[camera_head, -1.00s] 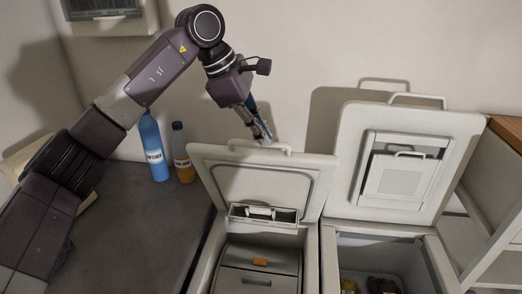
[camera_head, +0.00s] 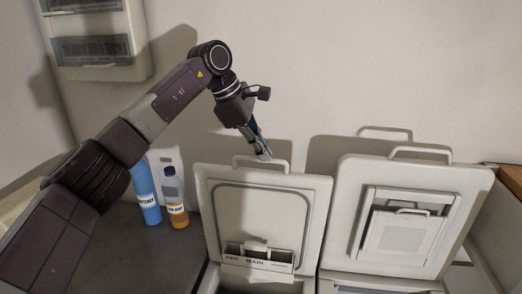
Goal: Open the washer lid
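The washer lid (camera_head: 265,208) on the left machine stands raised, nearly upright, with its inner side and a drawer marked PRE and MAIN (camera_head: 257,260) facing me. Its handle (camera_head: 260,161) is a loop on the top edge. My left gripper (camera_head: 264,155) points down at that handle, right at the lid's top edge. The fingertips are small and partly hidden by the handle, so I cannot tell whether they are closed on it. My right gripper is not in view.
The neighbouring machine's lid (camera_head: 403,218) also stands open at the right. A blue bottle (camera_head: 146,193) and an orange-brown bottle (camera_head: 175,200) stand on the dark counter (camera_head: 140,255) at left. A wall cabinet (camera_head: 92,40) hangs upper left; the wall is close behind the lids.

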